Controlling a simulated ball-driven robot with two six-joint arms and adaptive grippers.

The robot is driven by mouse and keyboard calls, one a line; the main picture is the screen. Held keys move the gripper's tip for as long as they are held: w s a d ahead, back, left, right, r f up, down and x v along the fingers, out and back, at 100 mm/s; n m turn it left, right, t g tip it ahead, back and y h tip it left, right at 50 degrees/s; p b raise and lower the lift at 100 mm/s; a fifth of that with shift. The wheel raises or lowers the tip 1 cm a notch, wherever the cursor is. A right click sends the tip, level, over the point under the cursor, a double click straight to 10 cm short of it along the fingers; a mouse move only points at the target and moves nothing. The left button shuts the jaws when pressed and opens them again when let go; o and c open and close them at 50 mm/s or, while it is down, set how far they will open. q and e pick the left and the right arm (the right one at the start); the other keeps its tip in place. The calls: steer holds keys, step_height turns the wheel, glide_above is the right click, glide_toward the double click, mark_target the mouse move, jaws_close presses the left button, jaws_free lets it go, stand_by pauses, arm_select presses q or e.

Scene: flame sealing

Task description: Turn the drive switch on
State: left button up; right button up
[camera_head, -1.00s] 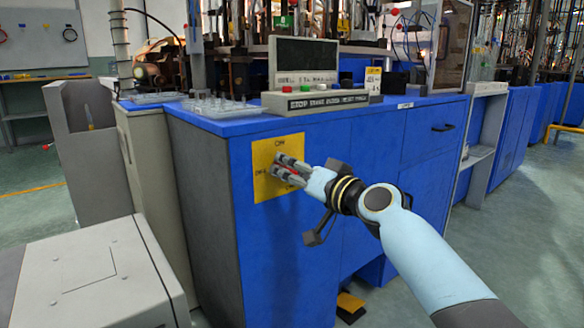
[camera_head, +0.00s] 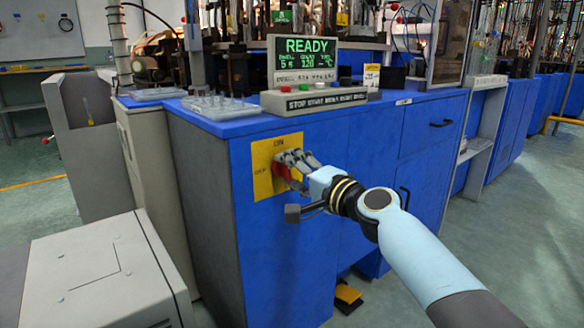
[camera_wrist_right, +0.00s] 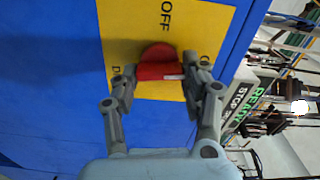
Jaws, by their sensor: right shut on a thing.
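The drive switch (camera_wrist_right: 158,66) is a red rotary knob on a yellow plate (camera_head: 263,151) with ON and OFF lettering, on the blue cabinet's side. My right gripper (camera_head: 290,168) is at the plate with its fingers around the knob; in the right wrist view the gripper (camera_wrist_right: 160,78) is shut on the red handle, one finger on each side. In that view a small white mark on the handle lies toward the right finger. The display (camera_head: 307,50) on the cabinet top is lit green and reads READY. My left gripper is not in view.
A control box (camera_head: 314,98) with buttons stands on the blue cabinet (camera_head: 215,230). A clear tray (camera_head: 221,106) sits at the top's left edge. A grey box-shaped unit (camera_head: 90,270) stands at lower left. Open floor lies at right.

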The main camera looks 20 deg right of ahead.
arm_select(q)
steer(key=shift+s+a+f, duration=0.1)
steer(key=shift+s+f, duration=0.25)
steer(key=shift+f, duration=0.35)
arm_select(e)
steer(key=shift+f+m, duration=0.15)
steer(key=shift+m, duration=0.75)
steer(key=o, duration=1.2)
steer(key=shift+c, duration=0.2)
steer(key=v, duration=1.2)
